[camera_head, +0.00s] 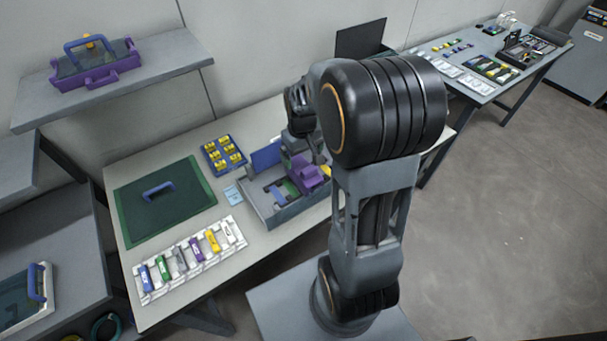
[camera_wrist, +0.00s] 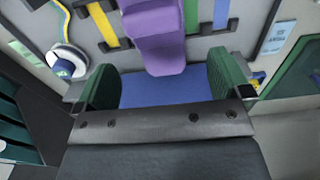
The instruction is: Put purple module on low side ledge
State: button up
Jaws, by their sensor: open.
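A purple module (camera_head: 307,175) sits inside the open grey case on the bench, partly hidden behind my arm. In the wrist view the purple piece (camera_wrist: 158,35) is just beyond the gap between my fingers. My gripper (camera_wrist: 162,88) is open, its two green-padded fingers apart with a blue surface (camera_wrist: 165,91) showing between them. I cannot tell whether the fingers touch anything. In the head view my gripper is over the case, mostly hidden by my arm. A low grey ledge (camera_head: 75,262) is at the left side of the bench.
A white-framed tray (camera_head: 48,300) with a blue handle takes up part of the low ledge. A purple tray (camera_head: 95,75) stands on the upper shelf. The bench holds a green mat (camera_head: 190,195), a blue box of yellow parts (camera_head: 223,170) and a white rack of coloured modules (camera_head: 180,283).

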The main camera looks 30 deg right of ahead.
jog(key=shift+s+d+f, duration=0.1)
jog(key=shift+s+f, duration=0.05)
jog(key=shift+f, duration=1.55)
jog(key=shift+s+f, duration=0.1)
jog(key=shift+f, duration=1.55)
jog(key=shift+c, duration=0.2)
jog(key=c, duration=1.2)
jog(key=shift+r, duration=0.15)
